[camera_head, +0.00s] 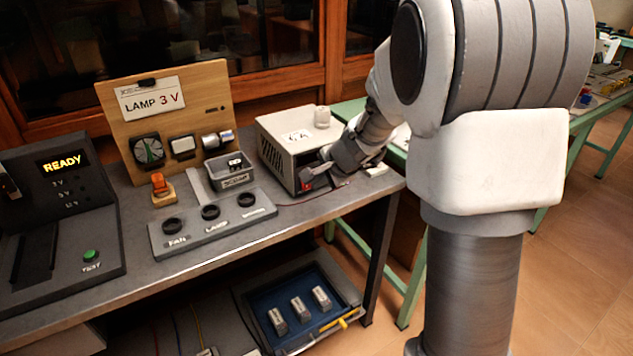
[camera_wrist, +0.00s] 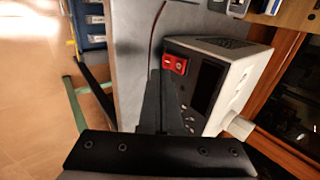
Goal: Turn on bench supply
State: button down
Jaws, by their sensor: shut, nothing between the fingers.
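The bench supply (camera_head: 290,135) is a cream box with a dark front, at the right end of the grey bench. A red rocker switch (camera_wrist: 175,64) sits on its front panel and shows large in the wrist view. My gripper (camera_head: 310,177) is shut and empty, with its fingertips close to the front panel, by the switch. In the wrist view the shut fingertips (camera_wrist: 162,76) reach just beside the switch. I cannot tell whether they touch it. A dark display area is beside the switch, with no lit digits visible.
A board with a "LAMP 3 V" card (camera_head: 150,98), a grey bin (camera_head: 230,178) and a row of black-ringed sockets (camera_head: 211,213) stand to the left. A console (camera_head: 62,210) shows "READY". A thin red wire runs along the bench edge. A blue tray (camera_head: 300,305) is below.

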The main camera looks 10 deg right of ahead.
jog(key=p+v, duration=0.3)
jog(key=v, duration=0.7)
jog(key=shift+r+p, duration=0.15)
jog(key=shift+p, duration=0.2)
